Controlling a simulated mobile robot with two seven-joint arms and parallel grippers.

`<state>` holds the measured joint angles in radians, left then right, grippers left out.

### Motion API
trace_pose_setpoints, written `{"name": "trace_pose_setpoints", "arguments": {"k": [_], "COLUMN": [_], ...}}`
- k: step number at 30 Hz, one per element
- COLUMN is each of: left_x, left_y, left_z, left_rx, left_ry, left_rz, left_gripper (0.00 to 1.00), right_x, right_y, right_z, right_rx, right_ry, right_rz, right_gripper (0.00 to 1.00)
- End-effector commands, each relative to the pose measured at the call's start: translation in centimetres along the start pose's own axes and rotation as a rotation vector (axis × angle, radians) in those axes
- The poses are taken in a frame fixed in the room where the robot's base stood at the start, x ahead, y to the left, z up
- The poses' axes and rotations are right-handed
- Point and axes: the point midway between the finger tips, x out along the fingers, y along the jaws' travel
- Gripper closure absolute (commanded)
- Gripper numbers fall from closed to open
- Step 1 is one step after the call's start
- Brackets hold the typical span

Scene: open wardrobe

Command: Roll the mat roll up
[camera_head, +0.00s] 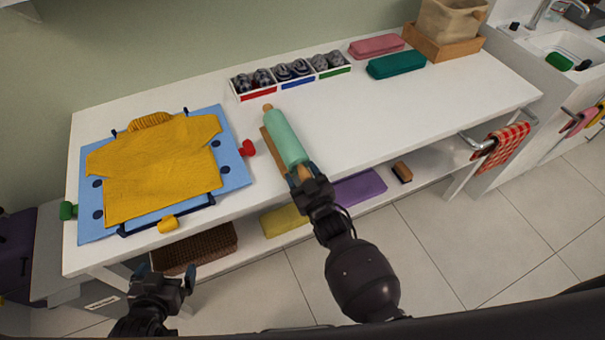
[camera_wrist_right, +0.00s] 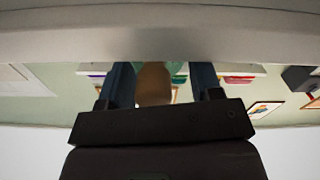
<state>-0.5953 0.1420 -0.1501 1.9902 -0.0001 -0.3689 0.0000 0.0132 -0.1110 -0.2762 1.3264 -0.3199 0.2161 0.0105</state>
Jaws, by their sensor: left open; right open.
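The mat roll (camera_head: 285,138) is a green cylinder with wooden end knobs, lying on the white table and pointing from back to front. A tan strip shows along its left side. My right gripper (camera_head: 306,178) is at its near end, open, partly covering the near knob. In the right wrist view the wooden knob (camera_wrist_right: 153,84) shows between the two spread fingers (camera_wrist_right: 162,82); I cannot tell whether they touch it. My left gripper (camera_head: 163,276) is open and empty, in front of the table's front edge at the lower left.
A yellow shirt (camera_head: 160,165) lies on a blue folding board (camera_head: 236,172) left of the roll. A red heart-shaped piece (camera_head: 248,148) sits between them. A divided tray (camera_head: 243,96) stands behind. A lower shelf holds a basket (camera_head: 195,248).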

Motion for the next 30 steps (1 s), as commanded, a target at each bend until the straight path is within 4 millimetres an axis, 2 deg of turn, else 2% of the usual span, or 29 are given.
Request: {"name": "trace_pose_setpoints", "arguments": {"k": [7,21,25,30], "left_x": [-0.2,-0.6,-0.6,-0.4], "left_y": [0.0,-0.1,-0.1,-0.1], "left_z": [0.1,0.0,-0.1,-0.3], "left_rx": [-0.001,-0.002,-0.001,-0.001], "left_ry": [-0.003,-0.008,-0.006,-0.002], "left_rz": [-0.001,-0.002,-0.002,-0.001], "left_gripper": [0.0,0.0,0.0,0.0], "right_x": [-0.9,-8.4,-9.9,-10.7], "right_y": [0.2,0.0,0.0,0.0], "right_z": [0.0,0.0,0.0,0.0], "right_rx": [-0.002,0.0,0.0,0.0], "right_ry": [0.0,-0.001,0.0,0.001], "right_rz": [0.002,0.0,0.0,-0.001], "right_gripper": [0.41,0.41,0.41,0.41]}}
